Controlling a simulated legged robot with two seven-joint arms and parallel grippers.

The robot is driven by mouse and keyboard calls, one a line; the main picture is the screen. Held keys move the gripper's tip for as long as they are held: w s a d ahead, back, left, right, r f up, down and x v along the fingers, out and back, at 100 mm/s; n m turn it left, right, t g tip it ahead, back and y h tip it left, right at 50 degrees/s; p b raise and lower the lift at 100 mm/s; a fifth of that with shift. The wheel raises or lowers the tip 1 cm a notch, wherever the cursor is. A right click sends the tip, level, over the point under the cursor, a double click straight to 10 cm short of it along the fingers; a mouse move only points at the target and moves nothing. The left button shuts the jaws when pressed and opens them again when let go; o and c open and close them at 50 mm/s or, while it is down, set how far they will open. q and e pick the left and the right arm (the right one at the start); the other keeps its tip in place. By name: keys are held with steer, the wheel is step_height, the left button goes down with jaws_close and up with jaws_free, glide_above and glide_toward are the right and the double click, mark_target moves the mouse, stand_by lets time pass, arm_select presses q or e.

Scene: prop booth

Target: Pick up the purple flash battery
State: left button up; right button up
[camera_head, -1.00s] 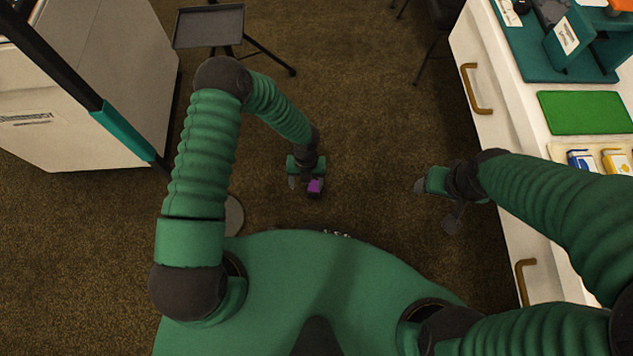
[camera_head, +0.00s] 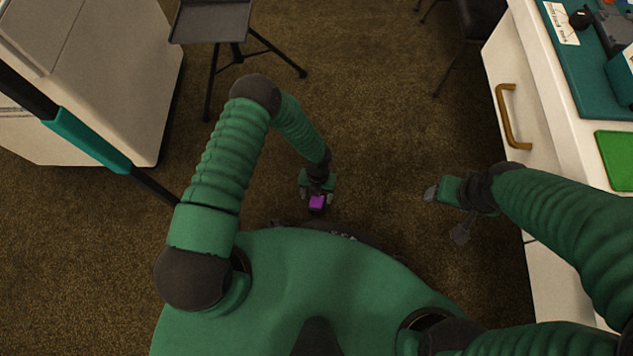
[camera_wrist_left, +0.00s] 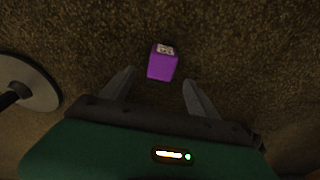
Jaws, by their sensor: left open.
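The purple flash battery (camera_head: 317,202) shows in the head view at the tips of my left gripper (camera_head: 317,196), near the front edge of my green body. In the left wrist view the battery (camera_wrist_left: 162,64) is a small purple block with a pale, marked end. It appears to be on the brown carpet, just beyond and between the two spread fingers of my left gripper (camera_wrist_left: 158,92). That gripper is open and empty, with a gap between its fingers and the battery. My right gripper (camera_head: 446,208) is out to the right, apart from the battery; its finger opening is unclear.
A stand with a dark tray (camera_head: 212,22) is at the back. A white cabinet (camera_head: 130,75) is at the left. Carpet between is clear.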

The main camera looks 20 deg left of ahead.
arm_select(q)
steer(key=f+b, duration=0.2)
steer(key=f, duration=0.1)
steer(key=f+b, duration=0.2)
steer(key=shift+s+d+f, duration=0.1)
steer(key=shift+s+f, duration=0.1)
steer(key=shift+s, duration=0.05)
steer(key=shift+r, duration=0.2)
jaws_close()
